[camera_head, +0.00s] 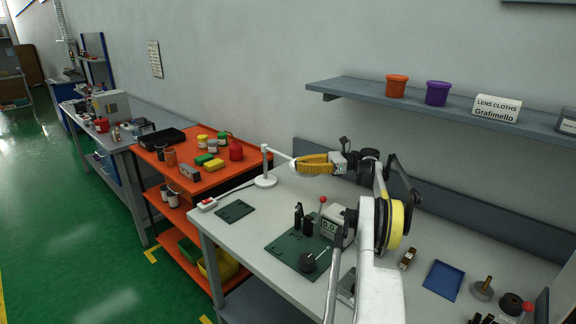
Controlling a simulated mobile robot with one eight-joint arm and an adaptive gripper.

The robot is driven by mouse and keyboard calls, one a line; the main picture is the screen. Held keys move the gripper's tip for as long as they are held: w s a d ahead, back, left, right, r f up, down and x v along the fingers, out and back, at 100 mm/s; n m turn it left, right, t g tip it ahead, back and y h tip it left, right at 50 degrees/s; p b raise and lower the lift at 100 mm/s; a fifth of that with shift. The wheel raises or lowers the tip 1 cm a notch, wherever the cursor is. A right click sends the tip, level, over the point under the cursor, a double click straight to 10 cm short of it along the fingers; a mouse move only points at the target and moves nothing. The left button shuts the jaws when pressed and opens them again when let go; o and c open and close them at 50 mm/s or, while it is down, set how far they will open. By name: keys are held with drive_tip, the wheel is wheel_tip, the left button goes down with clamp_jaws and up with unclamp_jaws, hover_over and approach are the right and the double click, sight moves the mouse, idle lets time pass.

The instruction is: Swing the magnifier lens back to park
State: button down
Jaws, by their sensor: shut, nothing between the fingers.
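The magnifier stands at the back left of the grey workbench (245,239). It has a white round base with an upright white post (264,164) and a thin white arm reaching right from the post's top. The pale lens head (298,168) at the arm's end is mostly hidden behind my gripper. My gripper (301,163), with ribbed orange fingers, is shut and empty. It comes in from the right and points left, its fingers overlapping the lens head in this view. I cannot tell whether they touch it.
A green mat (283,256) with black fixtures and a red-knobbed lever lies in front of the magnifier. A wall shelf (350,88) with tubs hangs above. An orange cart (170,174) adjoins the bench.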

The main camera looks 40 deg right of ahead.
drive_tip(key=shift+s+d+r, duration=0.25)
drive_tip(key=shift+d+r, duration=0.25)
drive_tip(key=shift+d, duration=0.1)
drive_tip(key=c, duration=1.6)
unclamp_jaws()
drive_tip(key=shift+s+d, duration=0.15)
drive_tip(key=shift+d, duration=0.1)
drive_tip(key=o, duration=0.3)
drive_tip(key=shift+s+d+f, duration=0.1)
drive_tip(key=shift+s+d, duration=0.3)
drive_tip(key=shift+s, duration=0.05)
drive_tip(key=shift+w+a+f, duration=0.1)
drive_tip(key=shift+w+a, duration=0.2)
wheel_tip(320, 180, up, 10)
drive_tip(key=shift+r, duration=0.1)
